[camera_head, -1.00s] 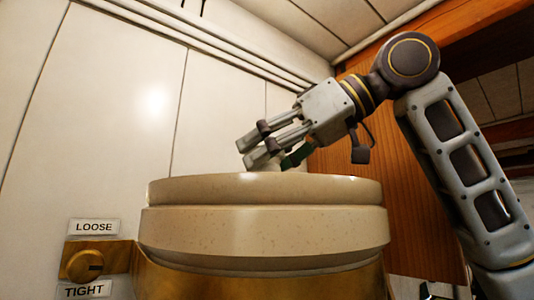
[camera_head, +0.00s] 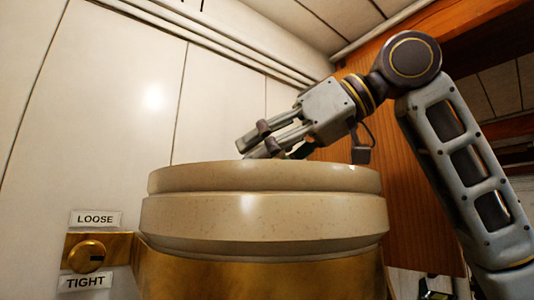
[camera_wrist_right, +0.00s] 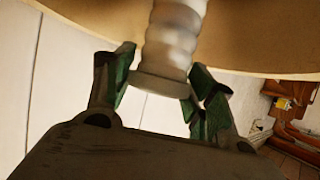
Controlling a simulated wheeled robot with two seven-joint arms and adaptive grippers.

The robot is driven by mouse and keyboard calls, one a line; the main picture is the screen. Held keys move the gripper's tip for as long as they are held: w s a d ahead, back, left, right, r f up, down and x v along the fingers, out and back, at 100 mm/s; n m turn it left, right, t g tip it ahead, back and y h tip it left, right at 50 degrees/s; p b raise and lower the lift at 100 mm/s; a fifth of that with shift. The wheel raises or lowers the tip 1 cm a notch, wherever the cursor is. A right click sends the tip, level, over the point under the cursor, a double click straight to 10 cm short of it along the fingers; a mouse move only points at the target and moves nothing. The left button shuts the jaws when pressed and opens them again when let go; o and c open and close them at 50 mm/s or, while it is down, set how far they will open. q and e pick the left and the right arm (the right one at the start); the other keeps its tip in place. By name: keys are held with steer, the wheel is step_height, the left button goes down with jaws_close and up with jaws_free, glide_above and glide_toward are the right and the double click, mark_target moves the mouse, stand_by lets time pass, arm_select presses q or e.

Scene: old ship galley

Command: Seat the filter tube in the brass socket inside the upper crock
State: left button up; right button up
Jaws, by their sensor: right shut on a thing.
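The upper crock (camera_head: 260,222) is a cream speckled round vessel with a thick rim, in the middle of the head view. My right gripper (camera_head: 258,148) is over its opening, fingers angled down to the left, with the lower fingers partly hidden behind the rim. In the right wrist view the gripper (camera_wrist_right: 165,75) has its green-padded fingers on either side of the filter tube (camera_wrist_right: 173,32), a pale ribbed tube with a collar at its near end. The tube's far end and the brass socket are hidden. My left gripper is not in view.
A brass band (camera_head: 250,275) surrounds the crock below. A brass knob (camera_head: 86,256) between LOOSE and TIGHT labels is at lower left. White panelled wall stands behind; a wooden post (camera_head: 395,190) stands to the right.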

steer(key=shift+f+b, duration=0.5)
steer(key=shift+f, duration=0.3)
stand_by(0.5)
steer(key=o, duration=1.2)
steer(key=shift+d, duration=0.1)
steer(key=v, duration=1.2)
